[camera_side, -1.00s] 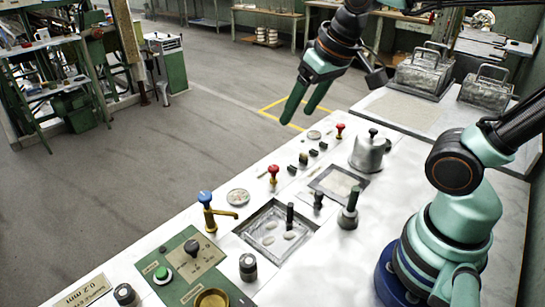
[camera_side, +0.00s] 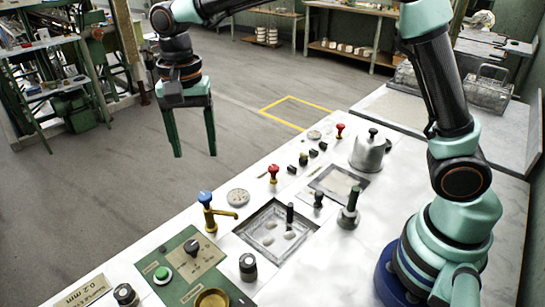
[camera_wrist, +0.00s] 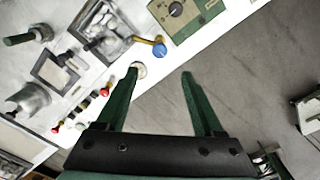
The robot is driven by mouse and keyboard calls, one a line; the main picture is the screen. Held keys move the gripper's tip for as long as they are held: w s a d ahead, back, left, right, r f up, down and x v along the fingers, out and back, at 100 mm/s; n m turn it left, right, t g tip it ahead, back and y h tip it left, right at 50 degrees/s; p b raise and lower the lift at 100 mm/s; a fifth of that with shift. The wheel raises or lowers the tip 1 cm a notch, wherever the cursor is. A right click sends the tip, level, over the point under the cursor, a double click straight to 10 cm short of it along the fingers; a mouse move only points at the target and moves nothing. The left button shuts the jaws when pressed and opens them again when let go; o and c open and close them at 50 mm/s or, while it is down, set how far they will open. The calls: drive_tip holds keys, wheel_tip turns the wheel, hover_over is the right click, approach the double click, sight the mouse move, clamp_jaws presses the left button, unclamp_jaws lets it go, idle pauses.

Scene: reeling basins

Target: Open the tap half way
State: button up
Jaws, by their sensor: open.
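The tap (camera_side: 210,212) is brass with a blue knob on top. It stands upright at the bench's left edge, its spout pointing right over the edge of a square basin (camera_side: 250,236). In the wrist view the blue tap knob (camera_wrist: 159,48) shows beyond my fingertips, at the upper middle, and the basin (camera_wrist: 98,22) lies to its left. My gripper (camera_side: 195,155) is open and empty, fingers pointing down. In the side view it appears above and left of the tap, clear of it. The wrist view shows both green fingers (camera_wrist: 160,72) spread apart with nothing between them.
Two red knobs (camera_side: 273,173) (camera_side: 340,131) and several small dark knobs (camera_side: 303,159) stand along the bench. A grey kettle-like pot (camera_side: 369,150) stands farther back. A green panel (camera_side: 178,262) with knobs lies in front of the tap. Open floor (camera_side: 90,200) lies left of the bench.

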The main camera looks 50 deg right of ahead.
sight(205, 195)
wheel_tip(205, 195, down, 12)
drive_tip(key=shift+r, duration=0.1)
idle(0.4)
clamp_jaws()
